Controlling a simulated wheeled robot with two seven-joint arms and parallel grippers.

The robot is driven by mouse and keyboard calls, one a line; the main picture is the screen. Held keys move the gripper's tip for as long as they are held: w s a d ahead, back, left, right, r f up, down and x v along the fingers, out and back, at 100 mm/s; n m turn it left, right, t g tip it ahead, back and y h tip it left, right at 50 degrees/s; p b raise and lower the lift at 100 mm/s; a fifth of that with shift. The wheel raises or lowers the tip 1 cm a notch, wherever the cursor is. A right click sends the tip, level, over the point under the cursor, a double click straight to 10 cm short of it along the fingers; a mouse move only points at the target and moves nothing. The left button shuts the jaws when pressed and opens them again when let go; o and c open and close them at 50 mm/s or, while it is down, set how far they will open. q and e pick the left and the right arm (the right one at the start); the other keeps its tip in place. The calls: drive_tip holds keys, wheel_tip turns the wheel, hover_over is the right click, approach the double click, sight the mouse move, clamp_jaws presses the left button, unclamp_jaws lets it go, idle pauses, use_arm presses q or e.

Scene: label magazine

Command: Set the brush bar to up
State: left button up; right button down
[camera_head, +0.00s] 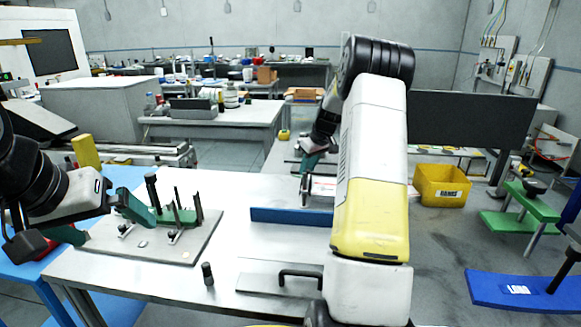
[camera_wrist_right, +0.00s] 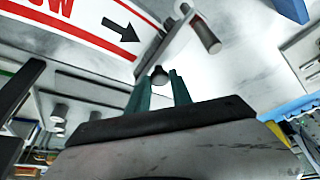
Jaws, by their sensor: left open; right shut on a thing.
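My right gripper (camera_head: 309,165) reaches past the middle of the table to a device with a white, red-edged label panel (camera_head: 322,187). In the right wrist view, its green fingers (camera_wrist_right: 160,84) are closed around a small dark knob (camera_wrist_right: 158,74). A grey metal bar with a round post (camera_wrist_right: 205,36) lies just beyond the knob; I cannot tell whether it is the brush bar. The panel (camera_wrist_right: 75,28) shows red bands and a black arrow. My left gripper (camera_head: 112,224) is open and apart from the device, at the left. My right arm hides part of the table.
A grey plate (camera_head: 185,250) with upright posts and a green part lies near my left gripper. A blue bar (camera_head: 290,215) and a plate with a black handle (camera_head: 300,272) lie in front of the device. A yellow bin (camera_head: 440,187) stands to the right.

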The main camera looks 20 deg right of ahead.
sight(308, 171)
idle(0.9)
drive_tip(key=shift+r, duration=1.8)
drive_tip(key=c, duration=1.1)
unclamp_jaws()
drive_tip(key=v, duration=0.7)
drive_tip(key=shift+s+d+r, duration=0.15)
drive_tip(key=shift+s+r, duration=0.05)
drive_tip(key=shift+r, duration=0.15)
